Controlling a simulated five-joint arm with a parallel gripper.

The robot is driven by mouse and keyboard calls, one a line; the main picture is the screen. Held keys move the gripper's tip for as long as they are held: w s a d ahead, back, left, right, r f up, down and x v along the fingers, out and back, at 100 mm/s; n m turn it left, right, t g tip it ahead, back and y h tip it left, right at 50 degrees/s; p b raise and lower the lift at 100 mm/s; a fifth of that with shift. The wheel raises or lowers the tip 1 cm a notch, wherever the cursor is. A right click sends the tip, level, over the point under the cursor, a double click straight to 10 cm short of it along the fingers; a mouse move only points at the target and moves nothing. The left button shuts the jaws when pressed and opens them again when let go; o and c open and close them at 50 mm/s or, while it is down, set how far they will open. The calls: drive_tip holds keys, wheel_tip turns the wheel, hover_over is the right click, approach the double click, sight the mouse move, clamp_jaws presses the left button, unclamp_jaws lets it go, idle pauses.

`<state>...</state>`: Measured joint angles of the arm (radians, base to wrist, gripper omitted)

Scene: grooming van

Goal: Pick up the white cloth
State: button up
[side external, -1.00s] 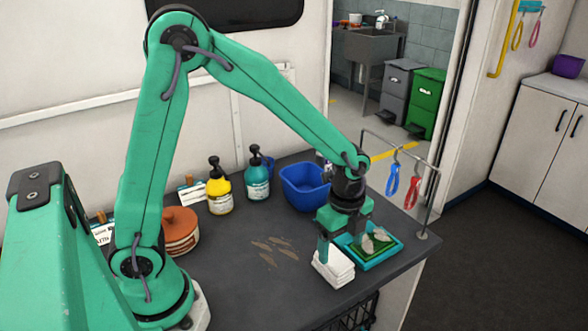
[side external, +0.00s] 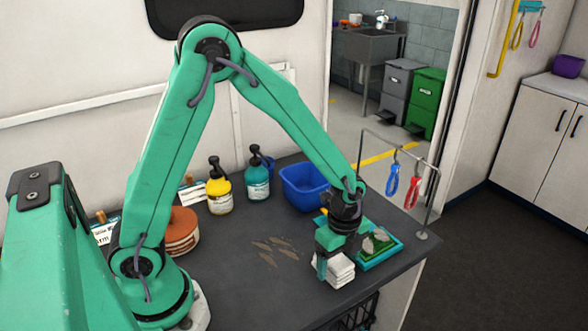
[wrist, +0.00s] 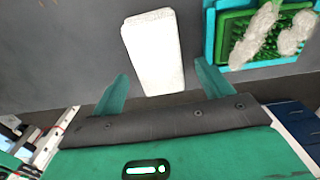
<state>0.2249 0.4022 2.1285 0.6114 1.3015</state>
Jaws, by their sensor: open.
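The white cloth (side external: 341,272) is a folded flat stack near the front edge of the dark worktop. In the wrist view it is an upright white rectangle (wrist: 153,45), its near end lying between the two green fingertips. My gripper (side external: 334,262) is low over the cloth, pointing down, with one finger at the cloth's left side and part of the cloth hidden behind it. In the wrist view my gripper (wrist: 163,80) is open, with a gap on both sides of the cloth. I cannot tell how far the fingertips are above the worktop.
Right beside the cloth is a teal tray (side external: 392,252) with a green brush holding grey hair. Behind stand a blue tub (side external: 303,188), a teal bottle (side external: 258,180) and a yellow bottle (side external: 219,192). A metal rail with blue and red loops rises at right. Hair clippings lie left.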

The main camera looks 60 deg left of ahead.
sight(340, 262)
drive_tip(key=c, duration=1.1)
drive_tip(key=shift+o, duration=0.2)
drive_tip(key=shift+r, duration=0.1)
drive_tip(key=shift+r, duration=0.85)
wheel_tip(340, 262, up, 2)
drive_tip(key=shift+w+r, duration=0.1)
drive_tip(key=shift+r, duration=0.05)
drive_tip(key=s+d+r, duration=0.6)
drive_tip(key=s+d, duration=0.2)
drive_tip(key=shift+s+d+r, duration=0.15)
drive_tip(key=shift+d+r, duration=0.1)
drive_tip(key=shift+r, duration=0.15)
